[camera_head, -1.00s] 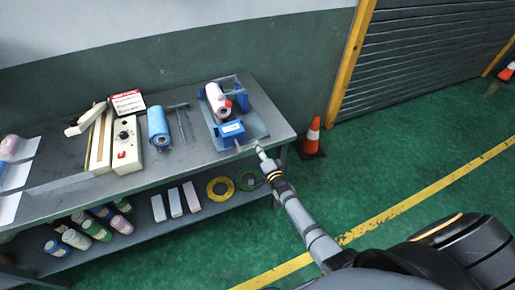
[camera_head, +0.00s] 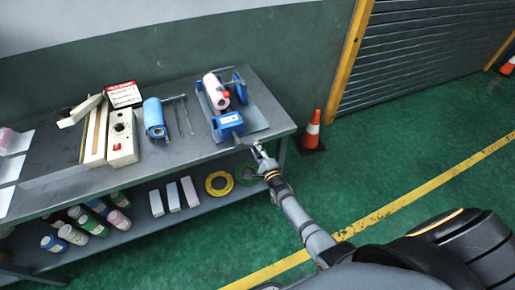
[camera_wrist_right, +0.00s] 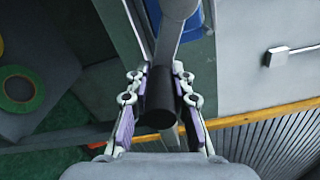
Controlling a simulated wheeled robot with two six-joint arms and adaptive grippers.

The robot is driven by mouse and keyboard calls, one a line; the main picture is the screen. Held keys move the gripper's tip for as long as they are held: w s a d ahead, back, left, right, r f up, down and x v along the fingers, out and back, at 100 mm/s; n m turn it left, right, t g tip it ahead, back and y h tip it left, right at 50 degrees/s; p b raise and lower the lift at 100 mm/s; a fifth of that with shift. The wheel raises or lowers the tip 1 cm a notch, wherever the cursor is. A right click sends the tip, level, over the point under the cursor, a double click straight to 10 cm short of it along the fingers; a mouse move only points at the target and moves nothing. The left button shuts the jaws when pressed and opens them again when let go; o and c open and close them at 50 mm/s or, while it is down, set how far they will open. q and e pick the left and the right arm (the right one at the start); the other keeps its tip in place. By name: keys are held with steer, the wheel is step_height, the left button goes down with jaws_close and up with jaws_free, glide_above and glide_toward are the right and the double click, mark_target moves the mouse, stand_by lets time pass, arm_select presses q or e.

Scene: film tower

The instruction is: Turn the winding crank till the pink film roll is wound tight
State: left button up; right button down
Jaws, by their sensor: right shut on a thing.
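The pink film roll (camera_head: 214,90) lies across a blue winding stand (camera_head: 228,124) near the right end of the bench. Its red part shows at its right side. My right gripper (camera_head: 259,150) is at the bench's front right edge, just in front of the stand. In the right wrist view my right gripper (camera_wrist_right: 160,88) is shut on the dark handle of the winding crank (camera_wrist_right: 154,104), a finger on either side. A grey crank part (camera_wrist_right: 176,8) shows above the handle. How tightly the film is wound cannot be told. My left gripper is out of view.
A blue roll (camera_head: 154,118) and a beige device (camera_head: 122,138) lie left of the stand on the bench (camera_head: 185,152). Yellow tape (camera_head: 219,184) and several bottles sit on the lower shelf. A traffic cone (camera_head: 312,131) stands right of the bench.

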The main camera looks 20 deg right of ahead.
steer(key=shift+s+f, duration=0.1)
steer(key=shift+f, duration=0.25)
steer(key=c, duration=1.5)
jaws_free()
steer(key=shift+a, duration=0.1)
steer(key=o, duration=0.3)
steer(key=shift+r, duration=0.2)
steer(key=shift+o, duration=0.2)
steer(key=s, duration=1.2)
steer(key=shift+d, duration=0.2)
